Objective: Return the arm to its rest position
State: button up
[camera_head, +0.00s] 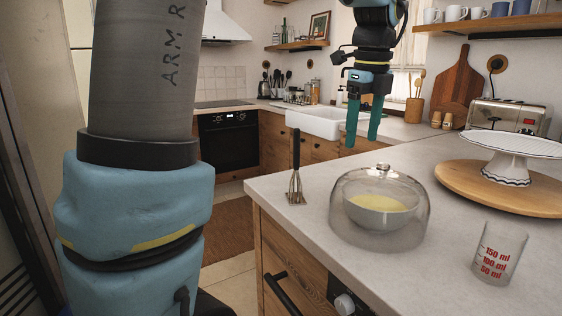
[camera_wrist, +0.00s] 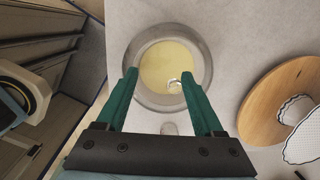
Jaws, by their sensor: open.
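My gripper (camera_head: 363,122) hangs over the counter with its two teal fingers pointing down. It is open and empty. It also shows in the wrist view (camera_wrist: 160,88), fingers spread apart. Below it, a clear glass dome (camera_head: 350,240) with a small knob stands on the counter. Under the dome is a bowl (camera_head: 378,217) holding something pale yellow. In the wrist view the dome (camera_wrist: 203,62) lies beyond and between the fingertips, apart from them as far as the head view shows.
A sink (camera_head: 318,122) is behind. The air around my gripper looks clear.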

jog(key=s+a+f+n+p, duration=0.1)
jog(key=s+a+f+n, duration=0.1)
jog(key=a+f+n, duration=0.7)
jog(key=s+a+f+n+p, duration=0.1)
jog(key=s+a+f+n, duration=0.2)
jog(key=a+f+n, duration=0.6)
jog(key=a+n, duration=0.7)
jog(key=n, duration=0.3)
jog(key=shift+a+f+n+p, duration=0.2)
jog(key=shift+n+p, duration=0.1)
jog(key=shift+n, duration=0.1)
